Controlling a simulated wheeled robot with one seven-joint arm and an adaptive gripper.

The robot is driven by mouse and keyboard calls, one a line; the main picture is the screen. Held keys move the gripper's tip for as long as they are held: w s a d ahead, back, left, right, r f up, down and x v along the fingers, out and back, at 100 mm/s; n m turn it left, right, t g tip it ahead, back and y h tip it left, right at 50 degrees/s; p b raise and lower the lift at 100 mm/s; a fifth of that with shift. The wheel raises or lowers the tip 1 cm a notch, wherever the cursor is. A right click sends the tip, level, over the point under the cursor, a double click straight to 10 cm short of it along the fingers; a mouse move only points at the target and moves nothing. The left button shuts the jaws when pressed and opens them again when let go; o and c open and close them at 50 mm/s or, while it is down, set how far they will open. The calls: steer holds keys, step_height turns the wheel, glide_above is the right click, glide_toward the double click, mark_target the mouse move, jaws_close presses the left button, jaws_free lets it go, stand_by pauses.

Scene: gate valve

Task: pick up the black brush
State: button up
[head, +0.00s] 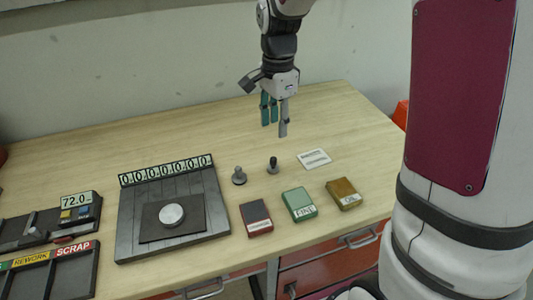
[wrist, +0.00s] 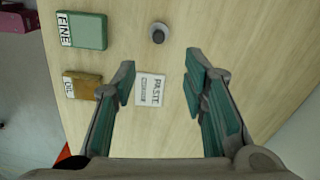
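A small upright piece with a black top (head: 273,163) stands on the wooden table; it looks like the black brush. A similar small round piece shows near the top of the wrist view (wrist: 158,33), seen from above, and seems to be the same one. My gripper (head: 275,122) hangs above the table, behind this piece in the head view. In the wrist view my gripper (wrist: 160,78) is open, with its teal-padded fingers wide apart and nothing between them but table and part of a white card. The piece lies beyond the fingertips, untouched.
A white card (head: 314,158) lies to the right. Red (head: 257,218), green (head: 299,204) and brown (head: 343,193) blocks line the front. A dark scale (head: 172,214) stands left. The table's back is clear.

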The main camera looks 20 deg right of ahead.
mark_target(274, 158)
step_height(274, 158, down, 8)
steer(key=shift+r+p, duration=0.25)
steer(key=shift+p, duration=0.05)
steer(key=f, duration=0.3)
steer(key=f+p, duration=0.1)
steer(key=shift+s+a+f, duration=0.2)
steer(key=shift+a, duration=0.05)
steer(key=shift+f, duration=0.45)
jaws_close()
